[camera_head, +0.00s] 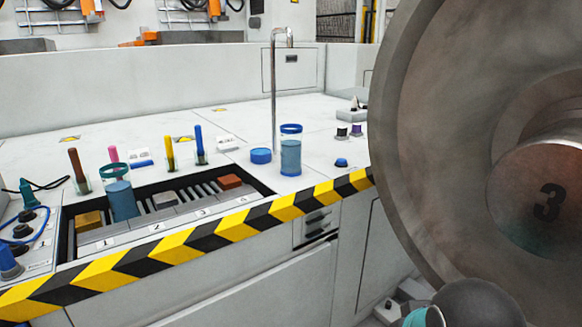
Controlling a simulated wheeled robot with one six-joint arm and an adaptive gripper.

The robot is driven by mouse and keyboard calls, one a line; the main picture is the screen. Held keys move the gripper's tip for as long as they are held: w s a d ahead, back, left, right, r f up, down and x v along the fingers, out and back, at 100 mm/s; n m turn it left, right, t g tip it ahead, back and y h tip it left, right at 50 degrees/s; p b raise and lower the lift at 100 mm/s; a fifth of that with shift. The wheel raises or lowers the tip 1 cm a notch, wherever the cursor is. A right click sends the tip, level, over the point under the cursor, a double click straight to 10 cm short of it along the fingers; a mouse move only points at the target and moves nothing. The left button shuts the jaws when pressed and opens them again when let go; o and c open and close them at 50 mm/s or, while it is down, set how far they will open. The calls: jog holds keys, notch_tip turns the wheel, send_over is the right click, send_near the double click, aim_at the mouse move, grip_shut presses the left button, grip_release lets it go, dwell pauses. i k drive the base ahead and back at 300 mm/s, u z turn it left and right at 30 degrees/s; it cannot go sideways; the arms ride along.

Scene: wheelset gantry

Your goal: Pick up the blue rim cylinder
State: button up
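A cylinder with a blue rim (290,152) stands upright on the white worktop, right of centre. Its body looks clear, with light blue contents below the rim. A second similar cylinder with a teal-green rim (120,192) stands further left, at the slotted tray. My gripper is not in view. Only a grey rounded part with a teal cap, likely of my arm, shows at the bottom right, well away from both cylinders.
A short blue round piece (260,156) sits just left of the blue-rimmed cylinder, and a thin metal tap (274,95) rises behind it. A numbered slotted tray (165,213) lies at left. A large metal wheel (450,150) fills the right side. Yellow-black striping (215,236) marks the worktop's front edge.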

aim_at(290, 135)
jog(key=k, duration=0.25)
jog(key=u, duration=1.15)
jog(key=i, duration=0.95)
jog(key=z, duration=1.05)
